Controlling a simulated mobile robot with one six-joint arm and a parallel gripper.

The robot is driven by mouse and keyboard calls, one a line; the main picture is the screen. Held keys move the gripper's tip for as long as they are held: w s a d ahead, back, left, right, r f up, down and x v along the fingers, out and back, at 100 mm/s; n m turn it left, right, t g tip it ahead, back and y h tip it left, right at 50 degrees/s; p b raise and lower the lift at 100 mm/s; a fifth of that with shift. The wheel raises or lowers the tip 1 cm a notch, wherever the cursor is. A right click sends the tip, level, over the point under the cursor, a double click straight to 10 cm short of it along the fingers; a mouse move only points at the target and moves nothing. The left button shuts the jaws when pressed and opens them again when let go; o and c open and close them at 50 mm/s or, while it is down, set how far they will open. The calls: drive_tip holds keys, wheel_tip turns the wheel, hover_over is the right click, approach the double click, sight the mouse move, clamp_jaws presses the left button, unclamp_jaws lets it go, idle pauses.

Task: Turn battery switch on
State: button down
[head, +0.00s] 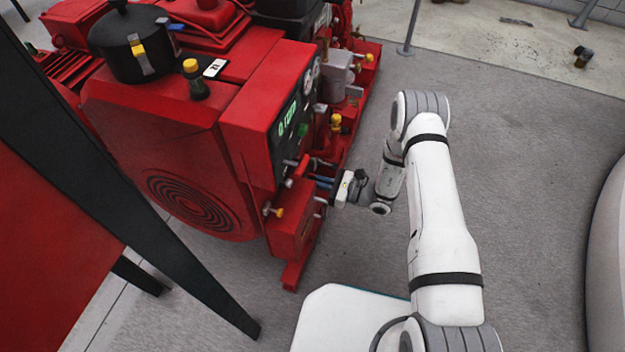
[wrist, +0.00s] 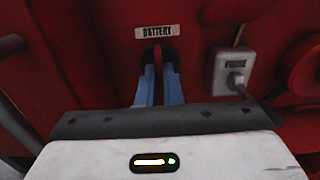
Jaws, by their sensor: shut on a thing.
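The battery switch (wrist: 158,56) shows in the wrist view, on the red panel just below a white label (wrist: 157,31) reading "BATTERY". It has a dark round base, and a narrow reddish handle stands upright in its middle. My gripper (wrist: 160,75) has its two blue fingers shut on this handle, one on each side. The fingers hide part of the switch. In the head view my gripper (head: 324,182) reaches left to the lower side of the red pumpset (head: 262,125). There the switch itself is too small to tell.
A white socket with a grey plug (wrist: 235,75) sits right of the switch. In the head view, yellow-tipped valves (head: 336,120) stick out from the pumpset above my gripper. A black slanted post (head: 130,180) stands at left. The grey floor (head: 530,180) right of my arm is clear.

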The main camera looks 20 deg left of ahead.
drive_tip(key=shift+w+d, duration=0.1)
idle(0.3)
drive_tip(key=c, duration=1.6)
unclamp_jaws()
drive_tip(key=d, duration=0.2)
drive_tip(key=d+p, duration=0.1)
drive_tip(key=d, duration=0.2)
drive_tip(key=d+p, duration=0.1)
drive_tip(key=d, duration=0.1)
drive_tip(key=shift+s+d, duration=0.35)
